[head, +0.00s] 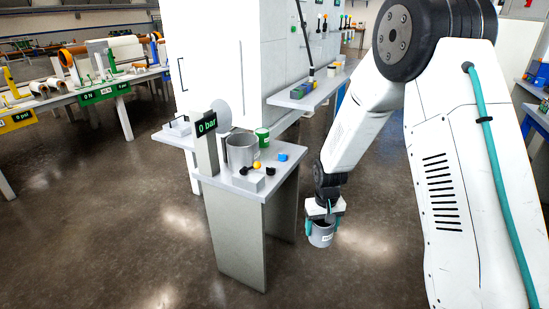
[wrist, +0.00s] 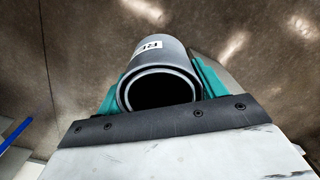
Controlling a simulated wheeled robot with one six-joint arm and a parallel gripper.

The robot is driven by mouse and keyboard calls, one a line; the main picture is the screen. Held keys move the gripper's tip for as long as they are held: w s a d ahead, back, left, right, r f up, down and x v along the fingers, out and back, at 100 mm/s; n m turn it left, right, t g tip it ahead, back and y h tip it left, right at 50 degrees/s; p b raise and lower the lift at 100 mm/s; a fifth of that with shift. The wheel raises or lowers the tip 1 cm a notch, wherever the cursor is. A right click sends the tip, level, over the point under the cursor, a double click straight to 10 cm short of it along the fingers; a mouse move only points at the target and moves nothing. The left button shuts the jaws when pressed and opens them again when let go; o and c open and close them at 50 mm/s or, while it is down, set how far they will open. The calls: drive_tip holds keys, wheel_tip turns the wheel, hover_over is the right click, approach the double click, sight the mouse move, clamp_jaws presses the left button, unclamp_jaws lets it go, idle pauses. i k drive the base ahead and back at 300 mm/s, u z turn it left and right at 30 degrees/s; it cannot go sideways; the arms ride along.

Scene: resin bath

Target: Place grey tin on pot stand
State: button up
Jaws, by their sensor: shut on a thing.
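My gripper (head: 322,222) is shut on the grey tin (head: 321,237), which hangs upright over open floor to the right of the small table. In the wrist view the grey tin (wrist: 160,75) sits between the teal finger pads, with its open dark mouth toward the camera and a white label, partly readable, on its side. I cannot clearly pick out the pot stand in either view.
A shelf (head: 310,95) stands behind. The floor around my gripper is clear.

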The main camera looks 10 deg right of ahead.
sight(276, 149)
drive_tip(key=z, duration=0.8)
drive_tip(key=i, duration=1.75)
drive_tip(key=u, duration=0.7)
